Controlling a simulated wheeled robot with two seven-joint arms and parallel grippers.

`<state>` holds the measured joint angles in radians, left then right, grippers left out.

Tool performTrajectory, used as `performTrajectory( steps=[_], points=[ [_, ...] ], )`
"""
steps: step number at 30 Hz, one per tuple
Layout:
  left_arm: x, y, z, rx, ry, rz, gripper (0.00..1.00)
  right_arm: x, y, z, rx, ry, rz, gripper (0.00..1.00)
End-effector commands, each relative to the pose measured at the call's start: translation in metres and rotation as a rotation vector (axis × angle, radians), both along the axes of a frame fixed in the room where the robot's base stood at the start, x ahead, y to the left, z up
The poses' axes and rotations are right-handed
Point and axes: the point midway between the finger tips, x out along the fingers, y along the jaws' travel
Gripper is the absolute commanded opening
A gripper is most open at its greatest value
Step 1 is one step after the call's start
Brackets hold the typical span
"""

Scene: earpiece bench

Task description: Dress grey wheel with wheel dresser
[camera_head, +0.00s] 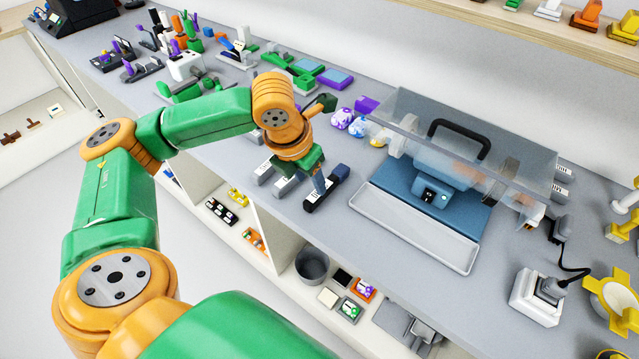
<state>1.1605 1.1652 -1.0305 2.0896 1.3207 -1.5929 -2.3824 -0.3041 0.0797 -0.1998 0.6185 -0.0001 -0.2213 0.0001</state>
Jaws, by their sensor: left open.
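The bench grinder (436,180), blue with a black handle, stands under a clear cover on the bench. Several short bar-shaped tools with white labels lie left of the grinder: a dark one (340,173) and grey ones (288,184). I cannot tell which is the wheel dresser. My left gripper (319,186) is open and points down at the dark bar, partly covering it; contact cannot be told. My right gripper is not in view.
A white socket box (536,297) with a black plug stands right. Small patterned pieces (343,119) sit behind my gripper. The bench's front edge is close to the bars, with open shelves below.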

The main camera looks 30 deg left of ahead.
Motion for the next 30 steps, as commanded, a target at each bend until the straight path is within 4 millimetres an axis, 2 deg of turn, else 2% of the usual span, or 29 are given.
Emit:
performTrajectory(
  steps=[1, 6, 8, 14, 22, 30],
  points=[
    [0.003, 0.0, -0.021, 0.0, -0.002, 0.0, 0.53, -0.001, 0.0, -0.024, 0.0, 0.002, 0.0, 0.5],
    [0.01, -0.001, -0.044, -0.001, -0.002, 0.0, 0.53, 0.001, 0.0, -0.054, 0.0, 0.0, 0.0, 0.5],
    [0.011, -0.001, -0.044, -0.001, 0.004, 0.001, 0.53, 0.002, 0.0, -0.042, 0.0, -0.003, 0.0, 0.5],
    [0.017, -0.002, -0.058, 0.0, 0.001, 0.001, 0.53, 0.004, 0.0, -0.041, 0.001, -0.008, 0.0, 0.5],
    [0.018, -0.002, -0.06, 0.0, 0.0, 0.001, 0.53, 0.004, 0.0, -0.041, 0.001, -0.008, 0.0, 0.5],
    [0.018, -0.002, -0.06, 0.0, -0.001, 0.001, 0.16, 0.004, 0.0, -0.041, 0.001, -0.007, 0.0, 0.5]
  ],
)
